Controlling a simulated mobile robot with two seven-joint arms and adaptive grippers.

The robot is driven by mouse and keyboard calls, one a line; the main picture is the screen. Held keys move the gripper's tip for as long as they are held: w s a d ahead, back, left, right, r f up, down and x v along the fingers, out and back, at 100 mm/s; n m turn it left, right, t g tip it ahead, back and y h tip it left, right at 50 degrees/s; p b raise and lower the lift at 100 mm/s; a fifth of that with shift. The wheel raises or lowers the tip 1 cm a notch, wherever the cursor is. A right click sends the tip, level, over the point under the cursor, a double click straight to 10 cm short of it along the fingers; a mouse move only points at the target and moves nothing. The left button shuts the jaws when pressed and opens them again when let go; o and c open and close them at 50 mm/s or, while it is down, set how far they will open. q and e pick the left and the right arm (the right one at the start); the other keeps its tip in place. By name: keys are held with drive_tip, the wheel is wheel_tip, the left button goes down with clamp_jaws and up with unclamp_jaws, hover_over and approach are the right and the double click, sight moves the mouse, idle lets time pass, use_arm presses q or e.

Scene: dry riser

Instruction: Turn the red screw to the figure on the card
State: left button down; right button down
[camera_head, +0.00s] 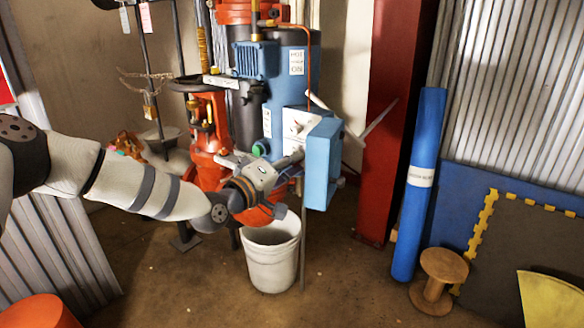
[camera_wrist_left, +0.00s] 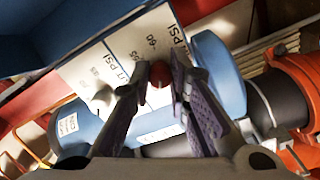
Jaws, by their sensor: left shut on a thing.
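The red screw (camera_wrist_left: 159,74) shows in the left wrist view in front of a white scale plate (camera_wrist_left: 108,62) with printed figures such as 65 and 60 and the letters PSI. My left gripper (camera_head: 290,158) is at the open front of the blue box (camera_head: 322,160) in the head view. Its two fingers are shut on the red screw. Parts of the screw and scale are hidden by the fingers, and the pointer reading cannot be told. I cannot tell which label is the card; its figure is not readable. My right gripper is not in view.
A white bucket (camera_head: 272,262) stands on the floor below the gripper. Red pipework (camera_head: 208,125) is close behind my left arm. A red column (camera_head: 385,130), a blue roll (camera_head: 418,190) and a wooden spool (camera_head: 437,280) stand at right.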

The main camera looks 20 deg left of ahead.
use_arm(q)
drive_tip(key=shift+f+n+b, duration=0.2)
drive_tip(key=shift+n+b, duration=1.65)
drive_tip(key=shift+n, duration=1.75)
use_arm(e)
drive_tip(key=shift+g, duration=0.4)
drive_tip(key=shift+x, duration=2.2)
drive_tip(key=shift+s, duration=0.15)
use_arm(q)
drive_tip(key=c, duration=1.5)
unclamp_jaws()
drive_tip(key=shift+r, duration=0.15)
drive_tip(key=shift+s, duration=0.1)
drive_tip(key=v, duration=1.2)
